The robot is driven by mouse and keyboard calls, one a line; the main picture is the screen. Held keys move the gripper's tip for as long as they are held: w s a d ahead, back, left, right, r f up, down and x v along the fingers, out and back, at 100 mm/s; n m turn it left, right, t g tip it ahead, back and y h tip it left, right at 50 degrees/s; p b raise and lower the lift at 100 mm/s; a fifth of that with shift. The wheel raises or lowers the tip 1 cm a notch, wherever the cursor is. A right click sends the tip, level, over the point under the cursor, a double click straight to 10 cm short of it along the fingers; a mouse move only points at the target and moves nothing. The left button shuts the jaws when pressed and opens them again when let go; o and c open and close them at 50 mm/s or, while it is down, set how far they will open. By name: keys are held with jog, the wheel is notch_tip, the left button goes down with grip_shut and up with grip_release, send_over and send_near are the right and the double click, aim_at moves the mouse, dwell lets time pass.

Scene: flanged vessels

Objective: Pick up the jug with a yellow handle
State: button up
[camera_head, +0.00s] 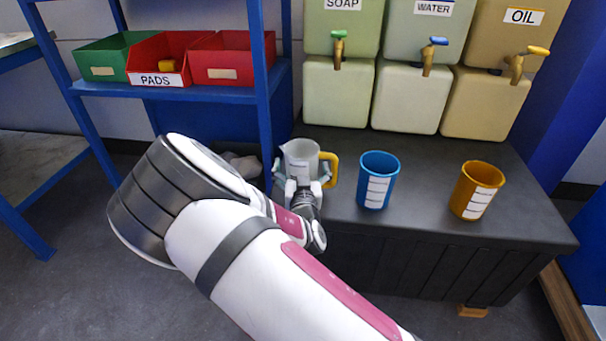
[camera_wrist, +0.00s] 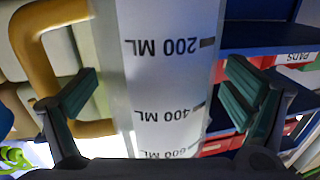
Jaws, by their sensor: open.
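The jug (camera_head: 301,157) is whitish, with a yellow handle (camera_head: 332,168) on its right side, and stands upright at the left end of the dark bench top (camera_head: 437,170). In the wrist view the jug (camera_wrist: 168,70) fills the middle, with upside-down volume marks, and its handle (camera_wrist: 35,60) is at the left. My gripper (camera_head: 304,174) is at the near side of the jug. In the wrist view my gripper (camera_wrist: 160,98) is open, with one green-padded finger on each side of the jug. Gaps show between the pads and the jug's wall. The left finger overlaps the handle area.
A blue cup (camera_head: 377,180) and an orange cup (camera_head: 476,190) stand to the right of the jug. Tanks with taps labelled soap (camera_head: 343,25), water (camera_head: 427,30) and oil (camera_head: 515,35) stand behind. A blue shelf (camera_head: 190,88) with red and green bins is at left.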

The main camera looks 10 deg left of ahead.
jog(key=shift+w, duration=0.2)
jog(key=c, duration=1.3)
